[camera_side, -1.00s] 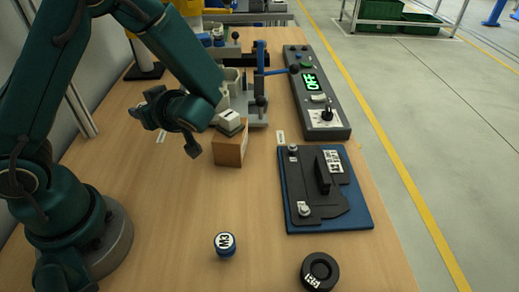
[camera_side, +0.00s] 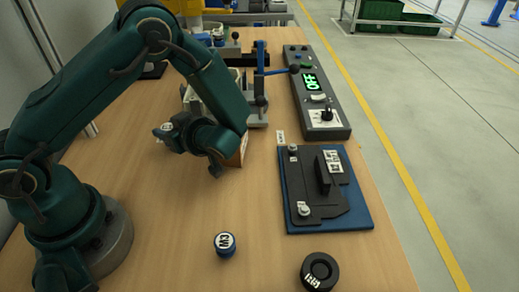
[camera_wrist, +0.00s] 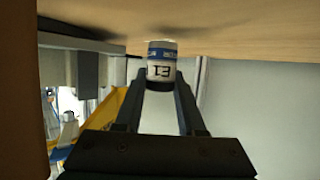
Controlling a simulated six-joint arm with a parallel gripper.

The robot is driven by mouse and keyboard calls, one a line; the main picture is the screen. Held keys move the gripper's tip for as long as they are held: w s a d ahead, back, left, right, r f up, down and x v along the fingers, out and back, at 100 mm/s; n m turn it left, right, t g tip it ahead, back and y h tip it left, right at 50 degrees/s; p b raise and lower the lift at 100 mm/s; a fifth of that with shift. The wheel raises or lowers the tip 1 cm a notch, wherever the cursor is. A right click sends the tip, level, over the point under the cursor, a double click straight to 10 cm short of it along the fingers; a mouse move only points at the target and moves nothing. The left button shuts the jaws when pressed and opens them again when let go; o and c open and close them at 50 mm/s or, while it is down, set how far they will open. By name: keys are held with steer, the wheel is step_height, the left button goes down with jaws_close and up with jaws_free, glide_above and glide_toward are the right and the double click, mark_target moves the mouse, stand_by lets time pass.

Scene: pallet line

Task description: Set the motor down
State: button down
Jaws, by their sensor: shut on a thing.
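My gripper (camera_wrist: 161,85) is shut on a short white cylinder with a blue band and dark characters (camera_wrist: 161,66), which I take to be the motor. The wrist view looks upside down, with a wooden surface along its top. The cylinder's far end is at or very near that surface; I cannot tell whether it touches. In the side view my wrist hangs over the middle of the table.
A blue plate with a black fixture (camera_side: 357,216) lies to the right, beside a grey control box reading OFF (camera_side: 335,131). The table's front middle is otherwise clear.

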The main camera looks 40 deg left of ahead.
steer(key=shift+f, duration=0.1)
steer(key=shift+f, duration=0.45)
steer(key=c, duration=0.5)
jaws_free()
